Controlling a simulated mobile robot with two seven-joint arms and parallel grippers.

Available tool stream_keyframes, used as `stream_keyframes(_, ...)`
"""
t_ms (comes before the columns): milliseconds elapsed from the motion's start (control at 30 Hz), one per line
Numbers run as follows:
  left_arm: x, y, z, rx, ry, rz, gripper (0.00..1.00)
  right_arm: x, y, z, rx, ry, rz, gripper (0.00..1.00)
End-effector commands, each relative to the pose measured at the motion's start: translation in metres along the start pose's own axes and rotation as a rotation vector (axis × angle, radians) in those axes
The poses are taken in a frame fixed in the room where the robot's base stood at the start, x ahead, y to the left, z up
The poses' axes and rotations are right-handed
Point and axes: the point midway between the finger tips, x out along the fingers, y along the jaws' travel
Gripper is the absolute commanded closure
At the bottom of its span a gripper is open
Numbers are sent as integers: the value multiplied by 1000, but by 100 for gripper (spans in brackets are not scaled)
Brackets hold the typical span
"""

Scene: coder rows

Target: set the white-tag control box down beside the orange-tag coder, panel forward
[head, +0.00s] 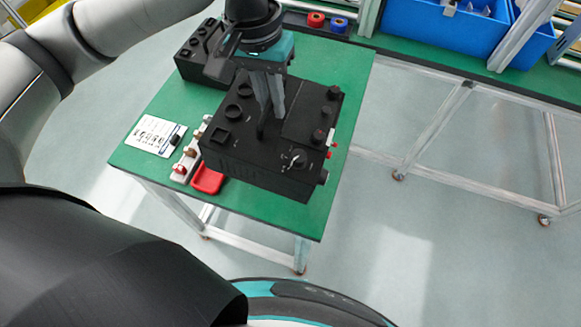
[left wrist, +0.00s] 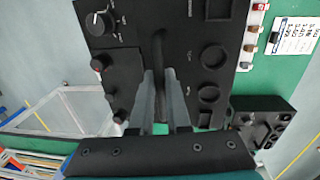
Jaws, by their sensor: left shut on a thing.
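A black control box (head: 270,140) with knobs and round sockets is over the green table, its panel face up in the head view. My left gripper (head: 266,112) is shut on its dark handle; in the left wrist view the fingers (left wrist: 162,100) close around that handle. I cannot tell whether the box touches the table. A small white patch (head: 331,137) shows by its right edge; I cannot tell if it is its tag. A second black box (head: 198,54) stands at the table's back left, also in the left wrist view (left wrist: 262,122). No orange tag is discernible. My right gripper is out of view.
The green table (head: 340,85) has bare room to the right and behind the held box. A printed white card (head: 153,135), a strip of small knobs (head: 184,163) and a red item (head: 207,179) lie at left. Red and blue rolls (head: 316,19) sit behind, near blue bins (head: 440,30).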

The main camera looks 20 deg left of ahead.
Motion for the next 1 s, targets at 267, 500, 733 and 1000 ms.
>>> stream_keyframes(267, -34, 11, -4, 8, 8, 45, 100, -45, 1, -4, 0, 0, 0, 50)
stream_keyframes(500, -48, 15, -6, 10, 9, 69, 100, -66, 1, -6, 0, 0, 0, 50)
stream_keyframes(733, -52, 17, -7, 12, 12, 78, 100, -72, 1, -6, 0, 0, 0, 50)
stream_keyframes(1000, -47, 16, -9, 6, 13, 104, 100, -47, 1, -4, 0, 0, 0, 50)
